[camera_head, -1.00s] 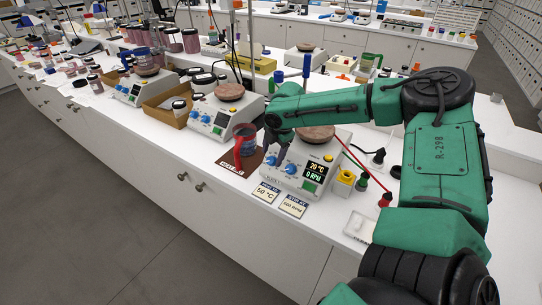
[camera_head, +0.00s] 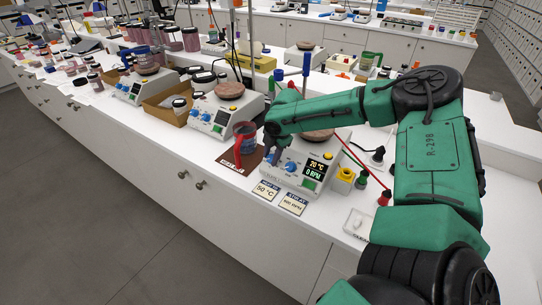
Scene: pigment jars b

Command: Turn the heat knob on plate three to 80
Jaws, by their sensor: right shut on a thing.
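The nearest hot plate (camera_head: 300,180), third in the row, is white with a round brown top (camera_head: 318,136) partly behind my right arm. Its display seems to read 70 °C and 0 RPM, in small digits. Two blue knobs are on its front; the right knob (camera_head: 290,167) is free. My right gripper (camera_head: 272,154) is down at the left knob and shut on it; the fingers hide most of that knob. My left gripper is not in view.
Cards (camera_head: 266,190) reading 50 °C and an RPM value lie in front. Two similar plates (camera_head: 212,122) stand further left. Cables and yellow and green plugs are at the right.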

